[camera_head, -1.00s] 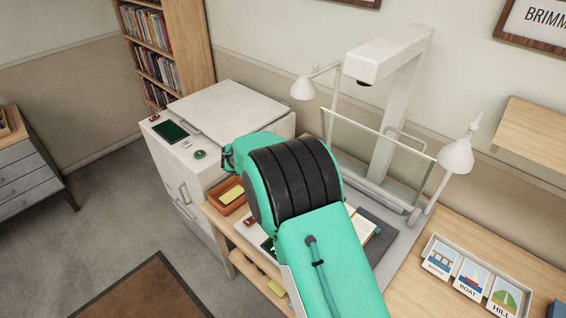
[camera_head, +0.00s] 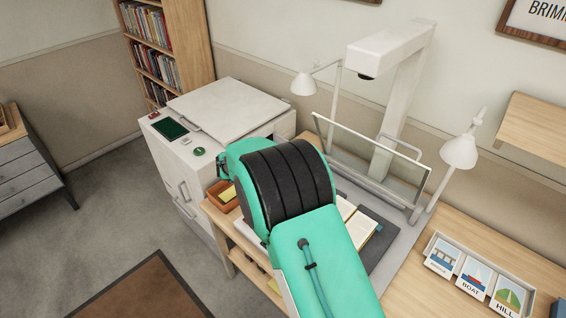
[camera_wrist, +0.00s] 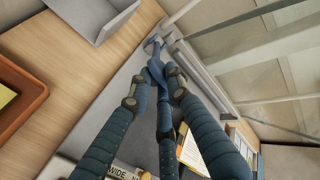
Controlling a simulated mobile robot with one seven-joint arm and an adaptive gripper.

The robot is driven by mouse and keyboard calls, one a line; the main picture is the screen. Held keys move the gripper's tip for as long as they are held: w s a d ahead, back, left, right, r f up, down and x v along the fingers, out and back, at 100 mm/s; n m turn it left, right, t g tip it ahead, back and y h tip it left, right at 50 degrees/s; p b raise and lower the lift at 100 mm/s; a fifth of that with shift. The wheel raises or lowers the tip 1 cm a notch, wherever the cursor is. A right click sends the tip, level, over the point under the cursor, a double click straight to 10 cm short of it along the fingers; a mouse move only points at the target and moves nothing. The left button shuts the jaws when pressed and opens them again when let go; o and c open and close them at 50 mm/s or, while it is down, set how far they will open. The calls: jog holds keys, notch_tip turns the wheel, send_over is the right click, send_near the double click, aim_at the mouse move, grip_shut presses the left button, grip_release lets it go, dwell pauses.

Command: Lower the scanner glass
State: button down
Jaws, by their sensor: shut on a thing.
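The scanner glass (camera_head: 365,155) is a clear framed pane, tilted up under the white overhead scanner arm (camera_head: 392,48). A loop handle (camera_head: 402,146) shows at its upper edge. An open book (camera_head: 362,228) lies on the grey scanner bed (camera_head: 402,240) below. In the wrist view, my gripper (camera_wrist: 156,48) has its blue fingers drawn together at the light rail (camera_wrist: 203,68) by the glass. In the head view my green arm hides the gripper and the glass's lower left part.
Two white lamps (camera_head: 304,84) (camera_head: 459,151) flank the scanner. A white copier (camera_head: 225,108) stands left, with an orange tray (camera_head: 222,197) near my arm. A picture-card tray (camera_head: 436,244) lies on the right of the wooden desk (camera_head: 408,290).

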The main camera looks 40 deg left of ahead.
jog(key=s+f+b, duration=0.1)
jog(key=f, duration=0.3)
jog(key=s+f+t+b, duration=0.1)
jog(key=s+f+b, duration=0.1)
jog(key=f, duration=0.2)
jog(key=s+f+t+b, duration=0.1)
jog(key=f+b, duration=0.1)
jog(key=f, duration=0.2)
jog(key=shift+s+f, duration=0.2)
jog(key=shift+s, duration=0.1)
jog(key=shift+f+b, duration=0.35)
jog(key=shift+f, duration=0.25)
jog(key=shift+d+f, duration=0.2)
jog(key=shift+f, duration=0.1)
jog(key=shift+s+f, duration=0.1)
jog(key=shift+f, duration=0.05)
jog(key=c, duration=1.9)
grip_release()
jog(key=shift+d, duration=0.1)
jog(key=shift+c, duration=0.2)
jog(key=o, duration=0.4)
jog(key=shift+f, duration=0.3)
jog(key=shift+c, duration=0.2)
jog(key=shift+r, duration=0.1)
jog(key=shift+a+r, duration=0.2)
jog(key=shift+r, duration=0.05)
